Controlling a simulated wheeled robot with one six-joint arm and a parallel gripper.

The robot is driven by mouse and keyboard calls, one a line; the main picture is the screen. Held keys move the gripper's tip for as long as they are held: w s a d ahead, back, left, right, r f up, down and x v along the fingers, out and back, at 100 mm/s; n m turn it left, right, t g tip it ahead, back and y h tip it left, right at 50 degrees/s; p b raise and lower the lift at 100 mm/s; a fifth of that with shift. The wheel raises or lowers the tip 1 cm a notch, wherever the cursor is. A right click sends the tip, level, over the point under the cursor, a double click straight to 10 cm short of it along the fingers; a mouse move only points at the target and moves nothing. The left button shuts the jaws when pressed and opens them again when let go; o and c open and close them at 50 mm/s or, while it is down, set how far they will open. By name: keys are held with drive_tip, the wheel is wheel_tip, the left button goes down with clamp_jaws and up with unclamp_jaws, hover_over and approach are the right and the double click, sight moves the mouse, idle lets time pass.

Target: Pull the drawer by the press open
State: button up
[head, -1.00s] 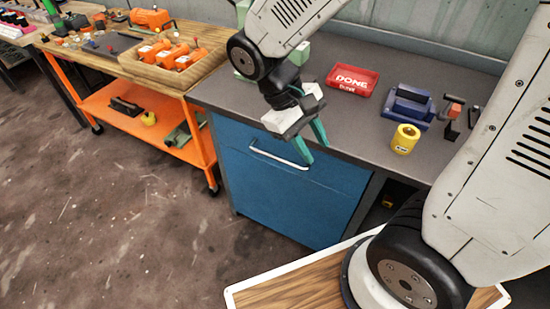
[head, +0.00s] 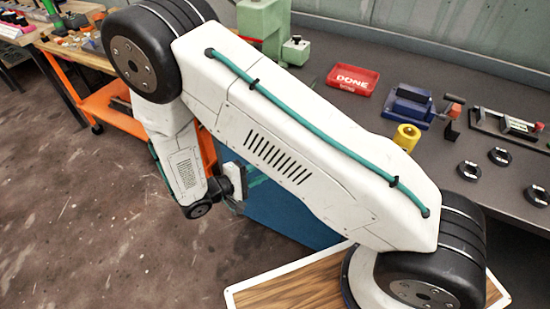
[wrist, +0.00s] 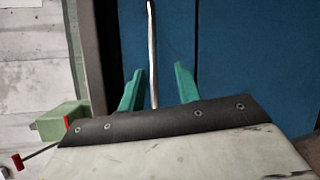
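The blue drawer front (head: 290,215) is below the grey bench, partly hidden behind my arm in the head view. In the wrist view the blue front (wrist: 250,60) fills the right side. Its thin silver handle (wrist: 152,45) looks upright there and runs down between the two green fingers of my gripper (wrist: 158,82). The fingers are apart, one on each side of the handle, with gaps showing. In the head view the handle is hidden and only part of my gripper (head: 238,190) shows. The green press (head: 265,28) stands on the bench behind my arm.
On the grey bench (head: 420,75) are a red DONE tray (head: 353,79), a blue fixture (head: 408,103), a yellow cylinder (head: 406,137) and several black knobs. An orange cart (head: 110,105) stands at left. The floor in front is clear.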

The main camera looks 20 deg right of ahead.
drive_tip(key=shift+m+t, duration=0.5)
drive_tip(key=shift+m, duration=0.4)
drive_tip(key=x, duration=0.2)
drive_tip(key=w+x, duration=0.1)
drive_tip(key=x, duration=0.4)
drive_tip(key=shift+w+d+r, duration=0.15)
drive_tip(key=shift+w+r, duration=0.15)
drive_tip(key=shift+r, duration=0.05)
clamp_jaws()
